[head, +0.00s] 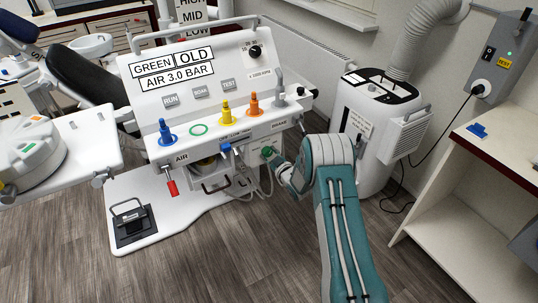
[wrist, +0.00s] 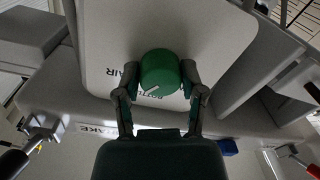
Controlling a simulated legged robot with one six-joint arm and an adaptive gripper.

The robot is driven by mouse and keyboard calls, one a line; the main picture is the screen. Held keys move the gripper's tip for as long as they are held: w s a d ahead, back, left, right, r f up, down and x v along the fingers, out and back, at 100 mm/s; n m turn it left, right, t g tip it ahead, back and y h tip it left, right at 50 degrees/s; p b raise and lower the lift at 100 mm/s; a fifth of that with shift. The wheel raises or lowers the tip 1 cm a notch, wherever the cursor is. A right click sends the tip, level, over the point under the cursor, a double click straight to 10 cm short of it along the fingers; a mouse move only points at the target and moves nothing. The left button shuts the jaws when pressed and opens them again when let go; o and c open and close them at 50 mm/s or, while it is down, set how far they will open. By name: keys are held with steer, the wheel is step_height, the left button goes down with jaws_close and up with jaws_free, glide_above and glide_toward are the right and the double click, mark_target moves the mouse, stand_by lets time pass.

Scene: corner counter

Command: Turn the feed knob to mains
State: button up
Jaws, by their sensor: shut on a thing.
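The green feed knob (head: 267,152) sits on the front of the white dental unit (head: 185,100), below its sloped panel. My gripper (head: 274,158) reaches it from the right. In the wrist view the knob (wrist: 160,70) is round, with a white pointer mark aimed at its lower left. My gripper's two fingers (wrist: 160,82) close on its left and right sides. Lettering ending in "AIR" stands left of the knob, upside-down and partly hidden by a finger. More lettering below the knob is partly covered. I cannot read a mains label.
Blue (head: 165,132), yellow (head: 227,113) and orange (head: 254,104) handpieces stand along the panel's lower edge. A red-handled lever (head: 171,187) hangs at its left. A shelf counter (head: 480,190) is farther right.

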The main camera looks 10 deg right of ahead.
steer(key=n, duration=0.8)
steer(key=shift+a+n, duration=0.1)
steer(key=shift+n, duration=0.3)
steer(key=n, duration=0.5)
steer(key=shift+h, duration=0.3)
steer(key=shift+s+f+n, duration=0.1)
steer(key=shift+n, duration=1.9)
steer(key=o, duration=1.1)
steer(key=shift+f, duration=0.1)
steer(key=shift+o, duration=0.2)
steer(key=shift+a, duration=0.1)
steer(key=shift+r, duration=0.2)
